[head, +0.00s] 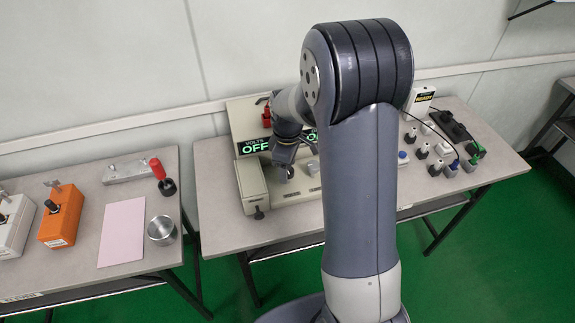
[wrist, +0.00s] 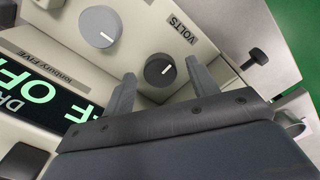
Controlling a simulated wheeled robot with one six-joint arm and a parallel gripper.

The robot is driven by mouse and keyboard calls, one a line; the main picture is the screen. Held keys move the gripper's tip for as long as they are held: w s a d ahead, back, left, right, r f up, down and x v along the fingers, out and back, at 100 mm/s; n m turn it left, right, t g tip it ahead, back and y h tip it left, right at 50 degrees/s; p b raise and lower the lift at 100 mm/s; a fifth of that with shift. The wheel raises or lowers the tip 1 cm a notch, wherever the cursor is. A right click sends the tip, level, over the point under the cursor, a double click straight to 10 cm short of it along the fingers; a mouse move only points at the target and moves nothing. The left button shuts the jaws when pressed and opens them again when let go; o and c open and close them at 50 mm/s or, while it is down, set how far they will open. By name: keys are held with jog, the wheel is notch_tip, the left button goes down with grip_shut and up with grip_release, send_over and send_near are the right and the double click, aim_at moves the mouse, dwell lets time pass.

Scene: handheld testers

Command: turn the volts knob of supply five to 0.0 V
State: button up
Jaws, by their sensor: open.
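The supply (head: 250,178) is a cream box on the middle table, with a green display reading VOLTS OFF. In the wrist view its face (wrist: 215,52) bears the name FIVE and a VOLTS label. A dark round knob (wrist: 154,74) with a white mark sits near that label; a larger grey knob (wrist: 95,22) is farther left. My gripper (wrist: 172,68) is open, with one finger on each side of the dark knob; I cannot tell whether either finger touches it. In the head view my gripper (head: 286,158) is at the supply's front, and my arm hides the supply's right part.
A black-headed screw (wrist: 259,57) sticks out beside the knob face. Several small testers (head: 437,168) stand right of my arm. The left table holds an orange box (head: 62,216), a pink sheet (head: 123,232), a metal cup (head: 161,230) and a red-handled tool (head: 158,168).

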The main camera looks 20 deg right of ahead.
notch_tip(320, 180, up, 11)
dwell(0.5)
jog(key=shift+f, duration=0.2)
notch_tip(320, 180, down, 11)
jog(key=shift+r, duration=0.1)
dwell(0.5)
jog(key=shift+r, duration=0.15)
